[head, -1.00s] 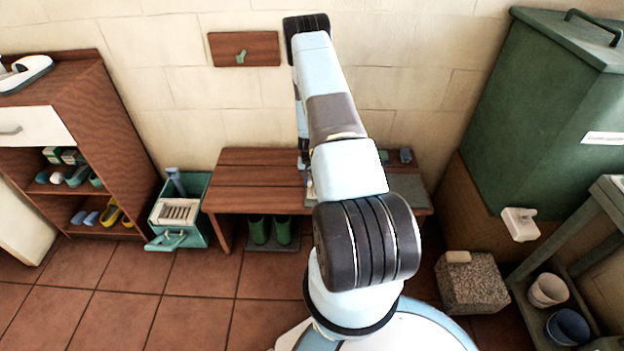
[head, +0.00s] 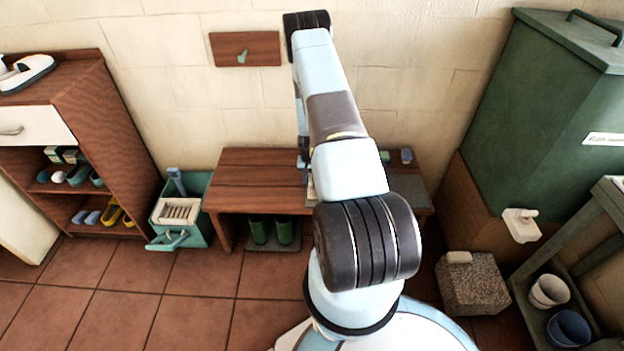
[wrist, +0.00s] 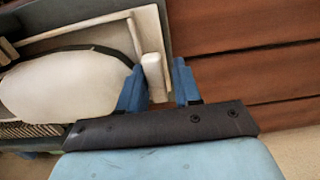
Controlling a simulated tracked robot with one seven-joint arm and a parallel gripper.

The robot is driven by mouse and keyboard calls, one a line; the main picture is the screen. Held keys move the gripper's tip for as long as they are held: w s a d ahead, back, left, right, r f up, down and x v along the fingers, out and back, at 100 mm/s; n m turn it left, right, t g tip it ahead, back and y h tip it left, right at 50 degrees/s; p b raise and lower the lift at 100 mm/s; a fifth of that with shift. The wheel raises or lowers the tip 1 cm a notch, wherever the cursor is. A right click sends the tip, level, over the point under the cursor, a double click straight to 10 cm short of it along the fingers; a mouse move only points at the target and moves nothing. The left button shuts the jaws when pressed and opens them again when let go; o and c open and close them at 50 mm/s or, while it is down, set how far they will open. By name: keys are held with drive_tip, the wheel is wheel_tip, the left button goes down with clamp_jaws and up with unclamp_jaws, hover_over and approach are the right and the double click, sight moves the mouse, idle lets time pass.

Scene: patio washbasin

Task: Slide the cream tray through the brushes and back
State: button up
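The cream tray (wrist: 135,37) shows in the wrist view at upper left, as a pale rim in a grey frame. A cream handle-like block (wrist: 153,75) stands at its right edge. My gripper (wrist: 159,68) has its two blue fingers either side of this block. The left finger is close to the block, and a gap shows at the right finger, so the gripper looks open. A large white rounded thing (wrist: 65,82) covers much of the tray. A strip of bristles (wrist: 30,130) shows below it, partly hidden. In the head view my arm hides the tray and gripper.
The wooden bench (head: 250,178) stands against the wall, with green boots (head: 259,230) under it. A teal box (head: 196,228) stands at its left, a shelf unit (head: 110,140) further left. A stone block (head: 478,285) and green cabinet (head: 540,120) stand at right.

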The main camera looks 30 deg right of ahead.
wheel_tip(320, 180, up, 13)
idle(0.4)
drive_tip(key=shift+f, duration=0.1)
idle(0.4)
